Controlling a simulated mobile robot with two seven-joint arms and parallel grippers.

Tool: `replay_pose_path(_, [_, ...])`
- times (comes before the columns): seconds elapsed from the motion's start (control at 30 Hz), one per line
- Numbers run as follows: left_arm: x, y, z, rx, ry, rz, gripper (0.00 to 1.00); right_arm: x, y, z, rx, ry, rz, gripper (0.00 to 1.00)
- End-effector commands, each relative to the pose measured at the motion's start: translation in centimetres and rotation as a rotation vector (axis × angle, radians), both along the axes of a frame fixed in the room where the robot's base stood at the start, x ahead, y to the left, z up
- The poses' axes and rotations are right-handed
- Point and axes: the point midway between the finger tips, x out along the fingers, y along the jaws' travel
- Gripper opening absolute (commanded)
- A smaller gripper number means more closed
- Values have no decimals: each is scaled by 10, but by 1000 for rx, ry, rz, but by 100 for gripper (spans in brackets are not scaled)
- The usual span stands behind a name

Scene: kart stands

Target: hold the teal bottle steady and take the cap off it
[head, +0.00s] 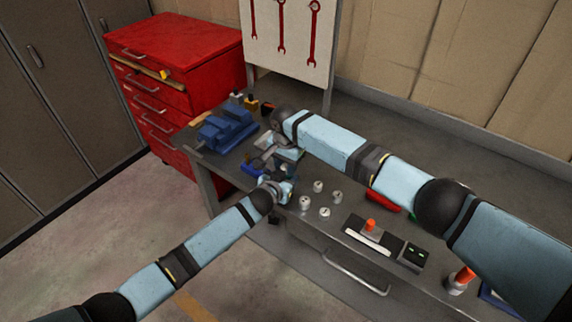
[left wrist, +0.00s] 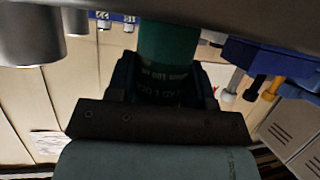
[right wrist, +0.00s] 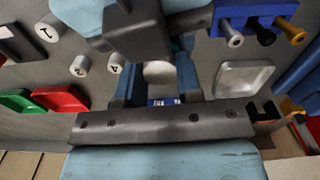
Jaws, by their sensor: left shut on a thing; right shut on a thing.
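The teal bottle (left wrist: 168,45) stands between the fingers of my left gripper (left wrist: 165,75), which is shut on it. Pale lettering shows on its side. In the right wrist view a pale round cap (right wrist: 159,74) sits between the fingers of my right gripper (right wrist: 160,80), which is shut on it. In the head view my left gripper (head: 281,187) and right gripper (head: 283,158) are close together over the bench's near edge, the right one behind. They largely hide bottle and cap there. I cannot tell whether the cap is still seated on the bottle.
Several numbered grey cylinders (head: 318,186) stand right of the grippers. A blue vise (head: 222,130) is at the bench's left end. A metal tray (right wrist: 243,77) lies near the grippers. Red (right wrist: 62,97) and green bins, and a box with an orange knob (head: 370,224), are farther right.

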Motion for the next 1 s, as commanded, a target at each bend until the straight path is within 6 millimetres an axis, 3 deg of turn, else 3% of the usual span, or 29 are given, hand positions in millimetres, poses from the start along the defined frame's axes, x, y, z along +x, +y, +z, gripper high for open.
replay_pose_path(0.2, [0, 0, 0, 1, 0, 0, 0, 0, 0, 0, 0, -1, 207, 4])
replay_pose_path(0.47, [0, 0, 0, 1, 0, 0, 0, 0, 0, 0, 0, -1, 217, 4])
replay_pose_path(0.5, [0, 0, 0, 1, 0, 0, 0, 0, 0, 0, 0, -1, 217, 39])
replay_pose_path(0.6, [0, 0, 0, 1, 0, 0, 0, 0, 0, 0, 0, -1, 216, 58])
replay_pose_path(0.87, [0, 0, 0, 0, 0, 0, 0, 0, 0, 2, 0, -1, 216, 58])
replay_pose_path(1.0, [0, 0, 0, 0, 0, 0, 0, 0, 0, 17, 1, -2, 216, 58])
